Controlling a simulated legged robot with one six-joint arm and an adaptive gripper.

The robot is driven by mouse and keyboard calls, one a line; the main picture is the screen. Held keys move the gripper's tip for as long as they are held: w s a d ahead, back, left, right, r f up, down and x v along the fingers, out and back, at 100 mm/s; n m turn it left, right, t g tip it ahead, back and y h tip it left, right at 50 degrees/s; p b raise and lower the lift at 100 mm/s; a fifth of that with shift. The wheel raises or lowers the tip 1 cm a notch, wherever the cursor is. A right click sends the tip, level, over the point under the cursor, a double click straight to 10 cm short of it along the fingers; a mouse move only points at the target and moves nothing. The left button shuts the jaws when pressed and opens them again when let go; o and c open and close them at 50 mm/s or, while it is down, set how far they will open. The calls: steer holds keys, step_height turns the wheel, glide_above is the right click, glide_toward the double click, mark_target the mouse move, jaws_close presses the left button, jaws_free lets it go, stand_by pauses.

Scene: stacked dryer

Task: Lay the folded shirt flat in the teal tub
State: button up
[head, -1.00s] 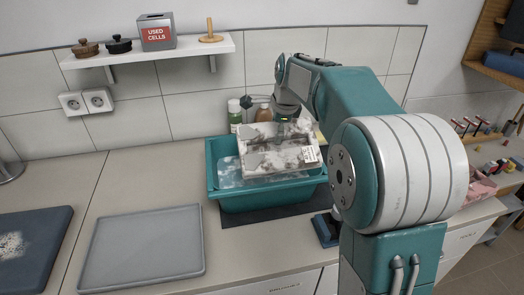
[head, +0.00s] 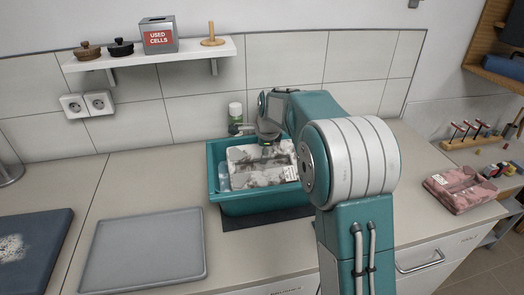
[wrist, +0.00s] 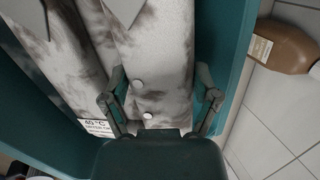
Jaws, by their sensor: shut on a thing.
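The folded shirt (head: 252,170), whitish with grey-brown blotches, is at the mouth of the teal tub (head: 265,204), inside its rim outline. It looks tilted, with its far side higher; whether it touches the bottom is hidden. My gripper (head: 270,150) is shut on the shirt near its far edge. In the wrist view the shirt (wrist: 160,50) runs between the two fingers of my gripper (wrist: 160,105), with buttons and a "40 °C" label showing. The tub wall (wrist: 222,60) is close on the right there. A pale bluish patch (head: 223,178) shows in the tub's left side.
A grey tray (head: 145,250) and a dark board (head: 30,245) lie left of the tub. A pink folded garment (head: 460,188) lies on the right counter. A shelf (head: 190,50) hangs above.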

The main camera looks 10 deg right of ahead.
mark_target(268, 166)
steer(key=shift+f, duration=0.65)
steer(key=o, duration=1.1)
steer(key=a+v, duration=0.1)
steer(key=v, duration=1.1)
steer(key=s+r+n, duration=0.5)
steer(key=s, duration=0.5)
steer(key=s+f+n, duration=0.2)
steer(key=s+n, duration=0.2)
steer(key=s, duration=0.4)
steer(key=s+f+n+t, duration=0.1)
steer(key=s+f+n, duration=0.1)
steer(key=s+n, duration=0.3)
steer(key=s+f+n+t+h, duration=0.1)
steer(key=s+f+n, duration=0.2)
steer(key=s, duration=0.8)
steer(key=shift+s+f+n, duration=0.15)
steer(key=shift+n, duration=0.95)
